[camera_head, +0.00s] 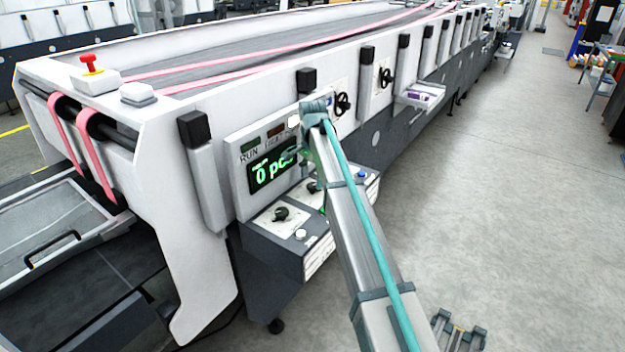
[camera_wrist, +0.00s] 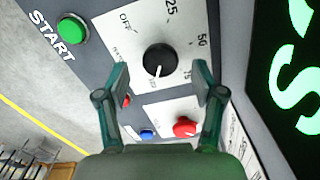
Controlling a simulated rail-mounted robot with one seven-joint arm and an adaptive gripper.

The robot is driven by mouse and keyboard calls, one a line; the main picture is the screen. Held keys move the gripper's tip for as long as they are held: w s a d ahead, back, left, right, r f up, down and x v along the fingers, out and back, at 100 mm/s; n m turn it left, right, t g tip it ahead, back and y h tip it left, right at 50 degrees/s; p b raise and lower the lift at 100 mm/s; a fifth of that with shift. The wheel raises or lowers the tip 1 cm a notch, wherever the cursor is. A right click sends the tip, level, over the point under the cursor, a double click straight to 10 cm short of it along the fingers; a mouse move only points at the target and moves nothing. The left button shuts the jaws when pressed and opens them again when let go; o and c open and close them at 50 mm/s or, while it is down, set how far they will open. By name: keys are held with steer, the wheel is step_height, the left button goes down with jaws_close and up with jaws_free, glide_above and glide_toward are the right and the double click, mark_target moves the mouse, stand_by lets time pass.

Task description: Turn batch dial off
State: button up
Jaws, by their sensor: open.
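The batch dial (camera_wrist: 160,60) is a round black knob on a light plate in the wrist view. Marks OFF, 25, 50 and 75 surround it. OFF is at its upper left. Its white pointer line points down in the picture, toward a small mark I cannot read clearly, away from OFF. My gripper (camera_wrist: 161,68) is open, with one teal finger on each side of the dial. No clear contact shows. In the head view my arm comes down over the control panel (camera_head: 289,252) and hides part of it; I cannot pick out this dial there.
A green START button (camera_wrist: 74,28), a red knob (camera_wrist: 185,126) and a blue button (camera_wrist: 147,134) lie near the dial. A green-lettered display (camera_head: 272,168) stands behind the panel. Another black knob (camera_head: 280,213) is at the panel's left. Floor (camera_head: 500,200) at right is clear.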

steer(key=shift+f, duration=1.1)
steer(key=c, duration=1.1)
steer(key=shift+c, duration=0.2)
